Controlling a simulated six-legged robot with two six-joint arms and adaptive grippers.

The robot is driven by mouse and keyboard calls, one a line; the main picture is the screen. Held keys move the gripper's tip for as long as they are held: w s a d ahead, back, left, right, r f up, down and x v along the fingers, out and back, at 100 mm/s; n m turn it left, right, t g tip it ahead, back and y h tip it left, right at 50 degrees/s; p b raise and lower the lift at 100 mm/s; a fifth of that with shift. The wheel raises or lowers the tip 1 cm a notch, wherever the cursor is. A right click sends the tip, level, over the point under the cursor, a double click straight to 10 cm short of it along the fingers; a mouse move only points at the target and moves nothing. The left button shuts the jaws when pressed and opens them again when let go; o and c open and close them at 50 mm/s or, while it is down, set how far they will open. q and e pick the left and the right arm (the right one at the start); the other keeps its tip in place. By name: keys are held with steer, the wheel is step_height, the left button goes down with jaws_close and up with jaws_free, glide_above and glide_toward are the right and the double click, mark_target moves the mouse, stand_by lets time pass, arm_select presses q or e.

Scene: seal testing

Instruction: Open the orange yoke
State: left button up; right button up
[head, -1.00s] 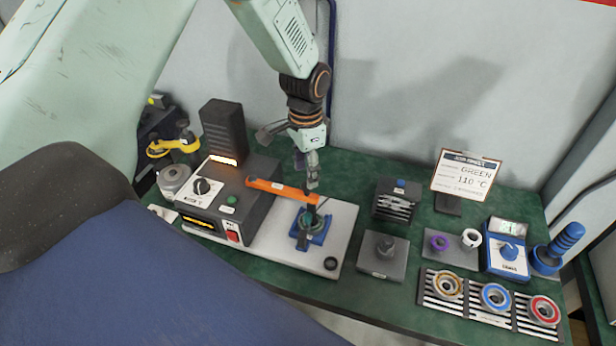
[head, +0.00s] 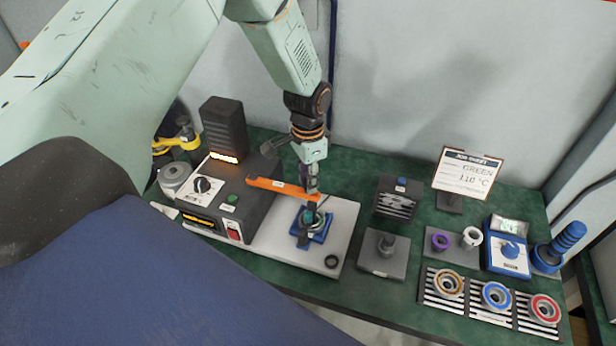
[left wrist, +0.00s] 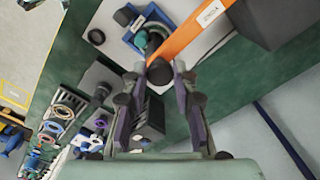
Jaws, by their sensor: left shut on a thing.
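The orange yoke (head: 275,187) is a long flat bar. In the head view it reaches from the grey control box to above a blue fixture (head: 322,232) on a pale plate (head: 340,240). My left gripper (head: 313,190) is at the bar's right end. In the left wrist view, the orange yoke (left wrist: 195,30) ends in a black knob (left wrist: 160,72) between my left fingertips (left wrist: 160,78), which are shut on it. The bar hangs over the blue fixture and partly hides a green-rimmed part in it. My right gripper is in neither view.
The grey control box (head: 255,205) with dial and red switch stands left of the blue fixture. A black ring (head: 332,261) lies on the plate's front. To the right are a grey post block (head: 383,255), coloured rings on a rack (head: 480,295) and a sign (head: 467,172).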

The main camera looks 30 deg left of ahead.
arm_select(q)
steer(key=shift+s+r, duration=0.1)
steer(key=shift+r, duration=0.05)
jaws_close()
